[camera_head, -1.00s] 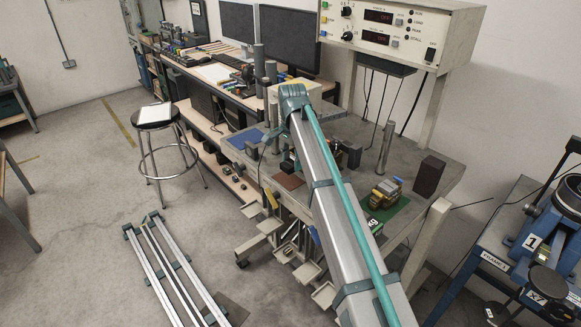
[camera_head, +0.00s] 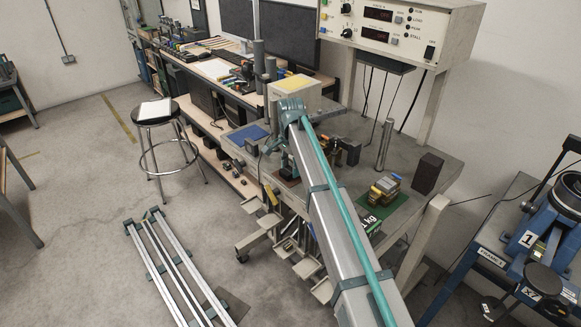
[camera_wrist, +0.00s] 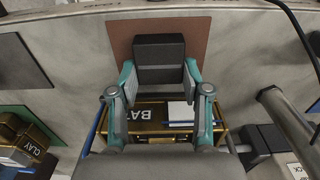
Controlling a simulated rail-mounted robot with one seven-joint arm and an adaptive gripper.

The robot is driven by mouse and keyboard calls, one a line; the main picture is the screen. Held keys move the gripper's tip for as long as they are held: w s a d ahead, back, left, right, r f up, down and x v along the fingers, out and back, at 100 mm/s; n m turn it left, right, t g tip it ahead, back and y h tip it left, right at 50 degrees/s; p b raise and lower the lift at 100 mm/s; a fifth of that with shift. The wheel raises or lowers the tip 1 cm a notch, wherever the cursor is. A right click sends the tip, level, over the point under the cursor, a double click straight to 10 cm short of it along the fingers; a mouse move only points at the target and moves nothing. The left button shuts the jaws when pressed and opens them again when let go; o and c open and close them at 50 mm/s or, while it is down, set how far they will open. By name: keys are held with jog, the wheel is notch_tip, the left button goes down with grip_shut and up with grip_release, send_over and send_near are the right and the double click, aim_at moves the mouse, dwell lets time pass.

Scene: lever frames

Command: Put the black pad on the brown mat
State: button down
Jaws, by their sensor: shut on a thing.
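The black pad (camera_wrist: 158,48) is a dark block between my fingers in the wrist view. My gripper (camera_wrist: 160,74) is shut on it from both sides. The brown mat (camera_wrist: 122,36) lies behind and under the pad in that view, showing on both sides of it. The pad is over the mat; I cannot tell if it touches it. In the head view the brown mat (camera_head: 291,182) shows only in part beside my gripper (camera_head: 289,172), and my arm hides much of that spot.
A lettered brown box (camera_wrist: 150,115) is below my gripper in the wrist view. A green mat (camera_head: 396,202) holds a stack of blocks (camera_head: 384,189). A tall dark block (camera_head: 428,173) stands right of it. A blue mat (camera_head: 247,134) lies at the bench's left.

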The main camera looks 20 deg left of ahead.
aim_at(290, 169)
jog(key=c, duration=0.5)
grip_release()
jog(key=shift+c, duration=0.2)
notch_tip(290, 169, up, 12)
jog(key=b, duration=0.2)
jog(key=shift+r, duration=0.1)
